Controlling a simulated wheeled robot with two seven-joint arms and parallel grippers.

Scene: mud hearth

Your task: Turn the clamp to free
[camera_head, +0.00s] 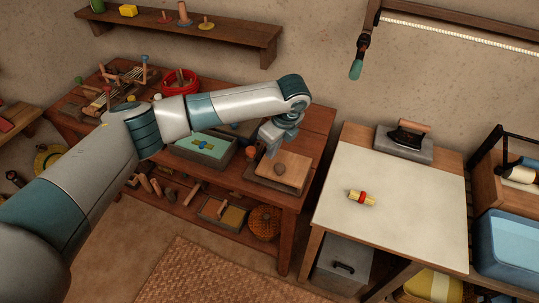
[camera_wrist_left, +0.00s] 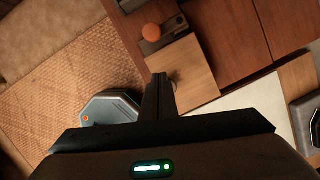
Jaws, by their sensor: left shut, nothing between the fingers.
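A pale wooden block (camera_head: 293,176) with a small dark round knob (camera_head: 280,168) sits at the right end of the brown workbench, over a darker base. I cannot tell for certain which part is the clamp. In the left wrist view the block (camera_wrist_left: 197,68) shows beside an orange round piece (camera_wrist_left: 152,32) and a dark bar (camera_wrist_left: 175,22) on the base. My left gripper (camera_head: 271,152) is shut and empty, pointing down just above the block's left edge. Its fingers (camera_wrist_left: 158,82) partly hide a round piece on the block. My right gripper is not in view.
A grey tray (camera_head: 205,160) stands left of the block on the workbench (camera_head: 318,125). To the right, a pale-topped table (camera_head: 395,190) holds a yellow roll with a red band (camera_head: 361,198) and an iron (camera_head: 408,135). A hanging tool (camera_head: 357,68) is above it.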

